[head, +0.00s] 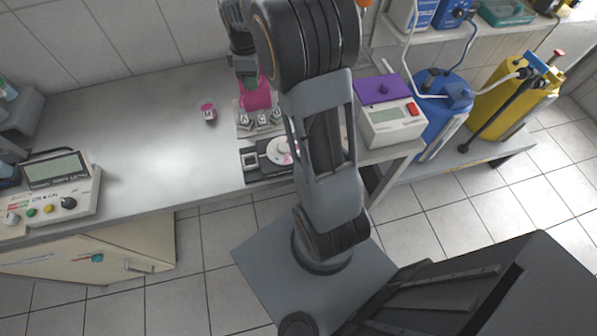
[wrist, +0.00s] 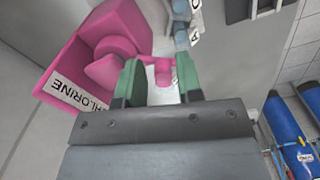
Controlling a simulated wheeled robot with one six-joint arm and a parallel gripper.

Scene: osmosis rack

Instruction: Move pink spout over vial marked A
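A pink dispenser (wrist: 135,20) labelled CHLORINE fills the upper left of the wrist view. Its pink spout (wrist: 163,71) reaches into the gap between the green fingertips of my gripper (wrist: 160,80). The fingers stand apart, with a gap visible beside the spout, so it does not look clamped. Grey-blue vials (wrist: 182,38) with letter tags stand beyond the spout; an A tag shows, and another tag is partly readable. In the head view the pink dispenser (head: 258,96) stands behind the row of vials (head: 261,119), partly hidden by my arm.
A black device with a white dial (head: 281,151) lies in front of the vials. A white box with a purple top (head: 390,112) stands right. The bench's left middle (head: 150,145) is clear.

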